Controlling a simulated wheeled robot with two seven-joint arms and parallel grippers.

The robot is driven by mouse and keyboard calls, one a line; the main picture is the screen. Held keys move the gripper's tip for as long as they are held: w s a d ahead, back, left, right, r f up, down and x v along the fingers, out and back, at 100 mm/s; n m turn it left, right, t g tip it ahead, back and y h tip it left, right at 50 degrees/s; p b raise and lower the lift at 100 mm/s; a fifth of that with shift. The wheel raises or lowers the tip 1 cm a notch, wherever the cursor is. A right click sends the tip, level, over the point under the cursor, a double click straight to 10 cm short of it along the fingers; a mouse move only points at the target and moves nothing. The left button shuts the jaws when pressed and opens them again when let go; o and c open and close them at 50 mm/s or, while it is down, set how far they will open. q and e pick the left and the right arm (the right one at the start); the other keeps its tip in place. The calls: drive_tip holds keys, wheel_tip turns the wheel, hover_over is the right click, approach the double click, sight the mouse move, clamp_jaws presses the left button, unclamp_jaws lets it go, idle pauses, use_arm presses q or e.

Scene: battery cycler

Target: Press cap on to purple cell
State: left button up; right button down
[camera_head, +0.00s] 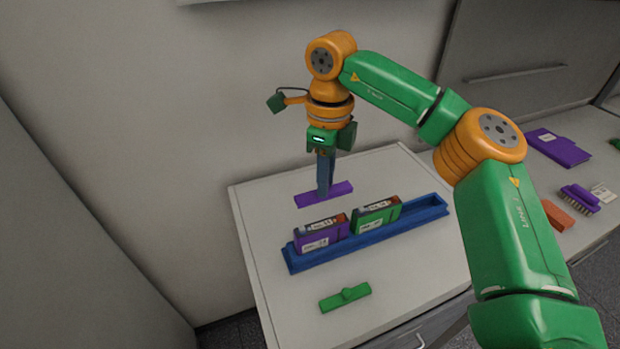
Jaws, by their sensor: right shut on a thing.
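A purple cell (318,238) with a white label stands upright in the left part of a blue rack (386,232). A purple cap (338,190), long and narrow, is behind the purple cell in this view, apart from it. My right gripper (325,188) points straight down and is shut on the purple cap near its middle. The fingertips hide part of the cap. I cannot tell whether the cap touches the table top or is slightly above it. My left gripper is not in view.
A green cell (376,215) stands in the same rack, right of the purple one. A green cap (345,297) lies on the table (415,284) in front. A purple tray-like piece (557,148), a purple comb-like piece (580,198) and an orange piece (553,215) lie farther right.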

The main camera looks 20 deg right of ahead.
wheel_tip(320, 180, down, 7)
drive_tip(key=b, duration=0.4)
drive_tip(key=shift+a+r, duration=0.15)
drive_tip(key=shift+r, duration=0.05)
drive_tip(key=shift+f, duration=0.15)
drive_tip(key=shift+f, duration=0.15)
idle(1.0)
drive_tip(key=shift+f, duration=0.4)
idle(0.4)
drive_tip(key=c, duration=0.7)
unclamp_jaws()
drive_tip(key=shift+o, duration=0.2)
